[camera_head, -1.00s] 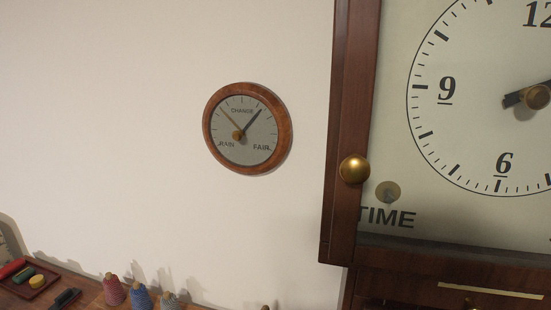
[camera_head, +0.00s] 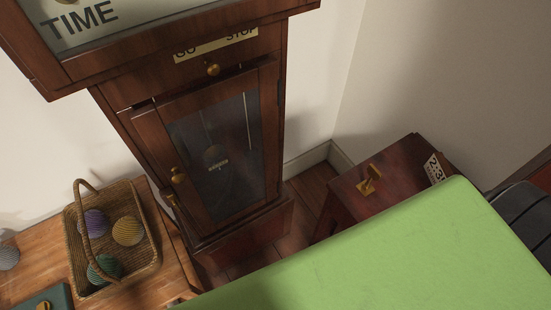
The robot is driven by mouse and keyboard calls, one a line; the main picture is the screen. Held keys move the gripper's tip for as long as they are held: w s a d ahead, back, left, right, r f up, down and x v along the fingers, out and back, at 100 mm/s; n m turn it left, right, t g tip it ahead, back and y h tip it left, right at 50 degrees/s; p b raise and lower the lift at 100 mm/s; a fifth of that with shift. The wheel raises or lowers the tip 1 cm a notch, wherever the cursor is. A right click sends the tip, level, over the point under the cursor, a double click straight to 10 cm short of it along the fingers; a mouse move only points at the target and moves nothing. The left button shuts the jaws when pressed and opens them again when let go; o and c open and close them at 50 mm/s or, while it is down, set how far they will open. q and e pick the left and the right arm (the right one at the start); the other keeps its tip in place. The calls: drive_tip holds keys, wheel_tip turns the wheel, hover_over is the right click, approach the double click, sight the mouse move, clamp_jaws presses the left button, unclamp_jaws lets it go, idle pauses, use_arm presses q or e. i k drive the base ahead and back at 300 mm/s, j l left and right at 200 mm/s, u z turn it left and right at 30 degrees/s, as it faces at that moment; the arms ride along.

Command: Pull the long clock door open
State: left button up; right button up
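The long clock door (camera_head: 268,130) is a tall dark-wood frame with a glass pane, in the lower case of the tall clock, upper middle of the head view. A pendulum shows dimly behind the glass. A round brass knob (camera_head: 177,175) sits on the door's left side, with a small brass fitting (camera_head: 171,199) just below it. The door looks shut or nearly so; a dark line runs along its top edge. Neither of my grippers is in view.
A wicker basket (camera_head: 149,262) with balls of yarn stands on a wooden table at the lower left. A green surface (camera_head: 400,255) fills the lower right. A dark-red cabinet (camera_head: 400,160) with a brass piece on top stands at right. Bare floor shows between clock and cabinet.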

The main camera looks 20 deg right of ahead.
sight(149, 121)
drive_tip(key=z, duration=0.25)
drive_tip(key=k+l+z, duration=0.55)
drive_tip(key=k+l, duration=0.15)
drive_tip(key=k, duration=0.1)
